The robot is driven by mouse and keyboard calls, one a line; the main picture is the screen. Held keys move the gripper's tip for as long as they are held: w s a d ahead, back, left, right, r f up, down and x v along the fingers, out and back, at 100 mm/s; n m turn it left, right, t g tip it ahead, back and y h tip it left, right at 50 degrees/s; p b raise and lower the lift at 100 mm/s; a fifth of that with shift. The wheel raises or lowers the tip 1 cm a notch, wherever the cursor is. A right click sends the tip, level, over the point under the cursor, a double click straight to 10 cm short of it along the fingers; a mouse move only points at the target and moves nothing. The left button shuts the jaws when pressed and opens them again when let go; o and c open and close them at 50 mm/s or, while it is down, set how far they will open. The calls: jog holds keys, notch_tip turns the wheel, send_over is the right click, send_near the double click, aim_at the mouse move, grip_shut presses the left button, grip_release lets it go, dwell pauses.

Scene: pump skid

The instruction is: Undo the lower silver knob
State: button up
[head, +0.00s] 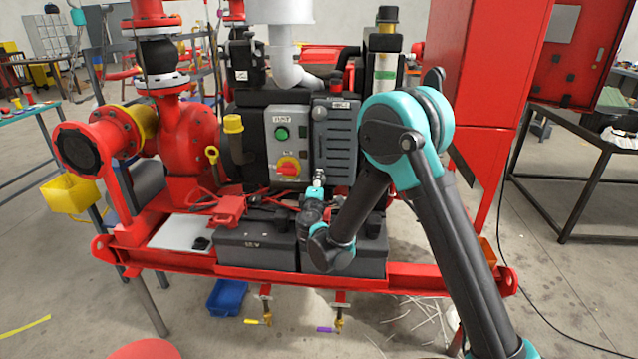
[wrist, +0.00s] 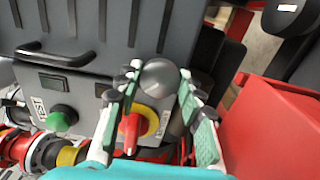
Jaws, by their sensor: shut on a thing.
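The lower silver knob (wrist: 160,76) shows in the wrist view as a rounded grey knob between my two green-padded fingers. My gripper (wrist: 159,84) is shut on it, one finger on each side. In the head view my gripper (head: 318,181) reaches up to the lower left corner of the dark grey slatted cover (head: 341,143), and the knob is mostly hidden there by the fingers. A second silver knob (head: 319,113) sits at the upper left of the same cover, clear of my gripper.
Left of the cover is a grey control box (head: 289,150) with a green button (head: 282,133) and a red-yellow rotary switch (head: 288,166). Below stand black batteries (head: 257,252). A red cabinet (head: 466,75) rises on the right. A red pump (head: 190,140) stands left.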

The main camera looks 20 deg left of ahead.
jog(key=shift+m, duration=4.2)
jog(key=o, duration=1.2)
jog(key=shift+c, duration=0.2)
jog(key=v, duration=1.2)
jog(key=shift+f, duration=0.1)
